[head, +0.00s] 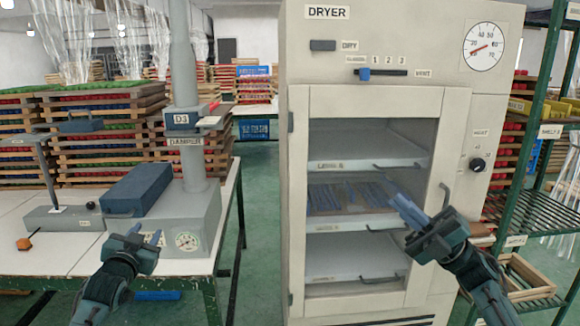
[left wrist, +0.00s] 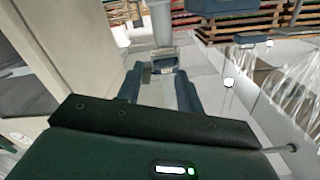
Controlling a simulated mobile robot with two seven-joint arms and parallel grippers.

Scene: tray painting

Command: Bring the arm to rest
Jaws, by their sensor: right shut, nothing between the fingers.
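My left gripper (head: 146,233) is at the lower left of the head view, in front of the table's right end. It holds nothing, and its two fingers stand apart in the left wrist view (left wrist: 160,88). My right gripper (head: 400,202) is in front of the dryer's open chamber, at about the height of the middle shelf. Its fingers are together and empty, pointing up and left. The dryer (head: 460,120) is a tall cream cabinet. Its middle shelf bears a tray with bluish strips (head: 325,198), partly behind my right gripper.
A white table (head: 30,255) at the left carries a grey column device and a blue box (head: 137,188). A green rack (head: 540,180) stands right of the dryer, with a wooden frame (head: 525,280) low on it. Green floor shows between table and dryer.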

